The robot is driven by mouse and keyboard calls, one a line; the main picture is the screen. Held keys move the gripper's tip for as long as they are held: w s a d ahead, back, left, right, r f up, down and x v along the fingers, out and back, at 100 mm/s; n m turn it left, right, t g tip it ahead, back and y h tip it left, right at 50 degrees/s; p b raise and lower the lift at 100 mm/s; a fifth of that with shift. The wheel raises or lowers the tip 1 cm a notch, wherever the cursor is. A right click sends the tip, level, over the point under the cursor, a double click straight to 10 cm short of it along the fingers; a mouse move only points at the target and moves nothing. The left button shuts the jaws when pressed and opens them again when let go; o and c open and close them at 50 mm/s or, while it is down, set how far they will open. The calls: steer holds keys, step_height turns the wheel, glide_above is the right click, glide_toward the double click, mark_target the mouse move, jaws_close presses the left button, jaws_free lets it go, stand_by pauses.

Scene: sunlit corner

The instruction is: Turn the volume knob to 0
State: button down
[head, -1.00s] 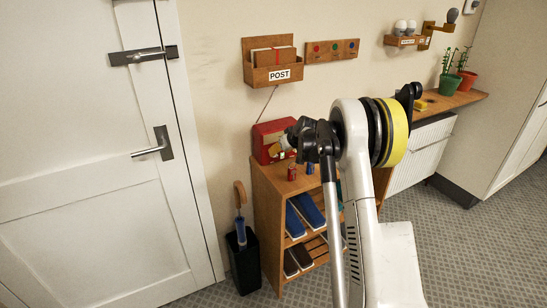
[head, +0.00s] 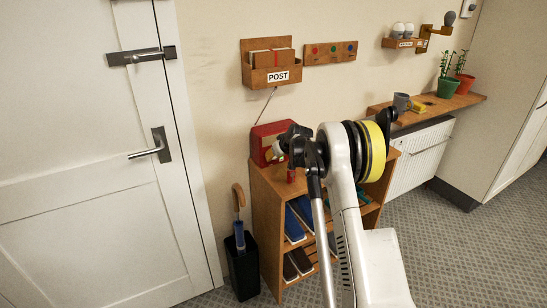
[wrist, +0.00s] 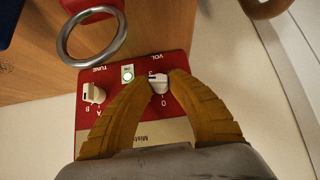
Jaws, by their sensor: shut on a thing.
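The red radio (head: 262,132) stands on top of the wooden shelf unit, partly hidden by my arm in the head view. In the wrist view its red panel (wrist: 118,113) appears upside down, with the white volume knob (wrist: 159,84) under the VOL label and a 0 printed beside it. My gripper (wrist: 160,79) has its two yellow-brown fingers closed around the volume knob. The knob's exact pointer setting is hard to read. The white tune knob (wrist: 94,93), with A and B marks, sits apart to the left. A green light (wrist: 128,73) is lit between the knobs.
A metal ring (wrist: 92,36) lies close to the panel. The post rack (head: 271,72) hangs above the radio. An umbrella stand (head: 243,268) is on the floor at left.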

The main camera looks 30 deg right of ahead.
steer(key=shift+h, duration=0.3)
steer(key=n+h, duration=0.2)
steer(key=h, duration=0.1)
steer(key=shift+a, duration=0.3)
steer(key=h, duration=0.1)
steer(key=n+h+b, duration=0.1)
steer(key=n+t+h+b, duration=0.1)
steer(key=shift+a+f+h, duration=0.1)
steer(key=shift+f+h, duration=0.15)
steer(key=shift+h, duration=0.15)
steer(key=n+t+h+b, duration=0.1)
steer(key=n+h+b, duration=0.1)
steer(key=h, duration=0.1)
steer(key=shift+f, duration=0.15)
steer(key=n+t+h, duration=0.2)
steer(key=n, duration=0.1)
steer(key=shift+h, duration=0.3)
